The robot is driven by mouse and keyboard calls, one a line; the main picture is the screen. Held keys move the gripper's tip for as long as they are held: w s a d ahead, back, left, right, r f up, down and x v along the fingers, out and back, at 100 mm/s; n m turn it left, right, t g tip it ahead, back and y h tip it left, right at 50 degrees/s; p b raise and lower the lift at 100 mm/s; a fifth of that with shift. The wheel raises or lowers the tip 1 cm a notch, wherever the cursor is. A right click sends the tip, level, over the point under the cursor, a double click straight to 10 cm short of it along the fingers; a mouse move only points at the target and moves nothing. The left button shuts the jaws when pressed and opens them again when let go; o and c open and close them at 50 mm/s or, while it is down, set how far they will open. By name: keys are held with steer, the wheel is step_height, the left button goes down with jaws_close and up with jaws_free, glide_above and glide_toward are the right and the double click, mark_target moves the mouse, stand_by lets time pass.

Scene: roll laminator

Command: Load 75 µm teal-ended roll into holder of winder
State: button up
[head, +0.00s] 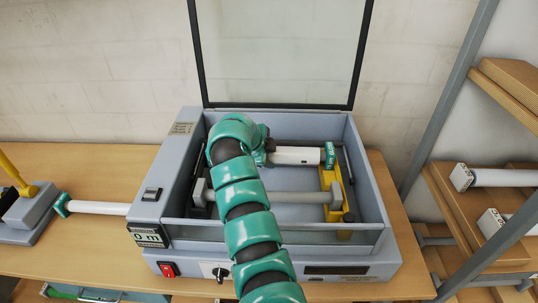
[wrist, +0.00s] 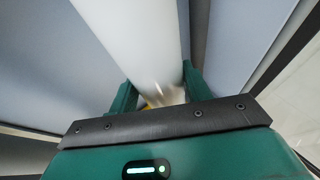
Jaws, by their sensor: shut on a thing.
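My gripper (wrist: 157,90) is shut on a white roll (wrist: 135,35) in the wrist view, with one dark green finger on each side of it. In the head view the held roll (head: 297,155) lies level inside the open grey machine (head: 172,185), above a grey bar (head: 290,197). Its right end cap is teal (head: 329,154), with marks too small to read. This end is close to the top of a yellow holder bracket (head: 336,180); I cannot tell whether they touch. The roll's left end is hidden behind my gripper (head: 268,150) and arm.
The machine's clear lid (head: 280,55) stands open at the back. Another teal-ended white roll (head: 95,207) lies at left between the machine and a grey device with a yellow handle (head: 28,190). White-ended rolls (head: 500,177) lie on the right shelf. A display (head: 148,238) reads 0 m.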

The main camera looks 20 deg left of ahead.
steer(key=shift+f+b, duration=0.25)
steer(key=shift+b, duration=0.2)
steer(key=o, duration=1.4)
steer(key=r+p, duration=0.1)
steer(key=p, duration=0.1)
steer(key=shift+s+r+p, duration=0.1)
steer(key=shift+r+p, duration=0.2)
steer(key=shift+p, duration=0.05)
steer(key=shift+s+a+r+b, duration=0.1)
steer(key=shift+s+b, duration=0.1)
steer(key=shift+b, duration=0.45)
steer(key=shift+s+r, duration=0.25)
steer(key=shift+r, duration=0.05)
steer(key=b+v, duration=0.4)
steer(key=v, duration=0.6)
steer(key=shift+r, duration=0.2)
